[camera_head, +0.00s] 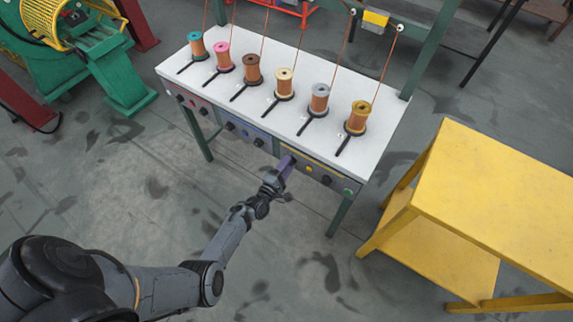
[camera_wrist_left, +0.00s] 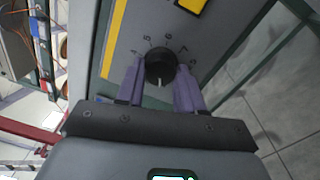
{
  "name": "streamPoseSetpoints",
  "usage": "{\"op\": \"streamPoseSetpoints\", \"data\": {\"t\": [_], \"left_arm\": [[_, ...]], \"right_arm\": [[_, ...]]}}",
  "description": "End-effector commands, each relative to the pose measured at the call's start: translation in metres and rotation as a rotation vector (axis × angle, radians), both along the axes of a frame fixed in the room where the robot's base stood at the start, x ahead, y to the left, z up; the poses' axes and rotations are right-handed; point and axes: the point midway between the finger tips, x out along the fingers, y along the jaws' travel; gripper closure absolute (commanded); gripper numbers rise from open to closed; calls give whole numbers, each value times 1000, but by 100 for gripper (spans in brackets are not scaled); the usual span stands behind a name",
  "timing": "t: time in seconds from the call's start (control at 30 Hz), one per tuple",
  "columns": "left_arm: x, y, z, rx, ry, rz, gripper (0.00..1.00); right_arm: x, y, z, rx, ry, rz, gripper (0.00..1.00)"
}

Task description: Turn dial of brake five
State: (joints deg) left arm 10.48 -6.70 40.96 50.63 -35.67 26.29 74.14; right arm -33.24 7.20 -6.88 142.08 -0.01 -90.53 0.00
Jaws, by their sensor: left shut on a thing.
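My left gripper (camera_head: 286,166) reaches the front panel of the white bench, at the yellow-striped section. In the left wrist view its two purple fingers (camera_wrist_left: 160,80) stand on either side of a round black dial (camera_wrist_left: 159,62) and are shut on it. A white pointer mark on the dial points down in that picture, toward the gripper's palm. In the head view the gripper hides this dial. Another black dial (camera_head: 326,180) shows to its right. My right gripper is not in view.
Several thread spools with black levers stand on the white bench top (camera_head: 215,88). More dials sit along the front to the left, on red and blue sections. A yellow table (camera_head: 500,190) stands at the right, and a green machine (camera_head: 120,75) at the upper left.

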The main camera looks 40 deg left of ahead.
Motion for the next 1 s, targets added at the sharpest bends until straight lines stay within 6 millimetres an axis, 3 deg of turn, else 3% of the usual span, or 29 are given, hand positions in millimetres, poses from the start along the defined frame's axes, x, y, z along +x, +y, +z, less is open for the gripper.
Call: {"op": "streamPoseSetpoints", "data": {"t": [0.73,0.77,0.9,1.0], "left_arm": [[0,0,-1,-97,-10,0,94],[0,0,-1,-97,-10,0,62],[0,0,-1,-96,-10,0,40],[0,0,-1,-96,-11,0,38]], "right_arm": [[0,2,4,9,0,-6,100],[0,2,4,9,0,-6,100],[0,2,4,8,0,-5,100],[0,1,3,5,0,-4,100]]}}
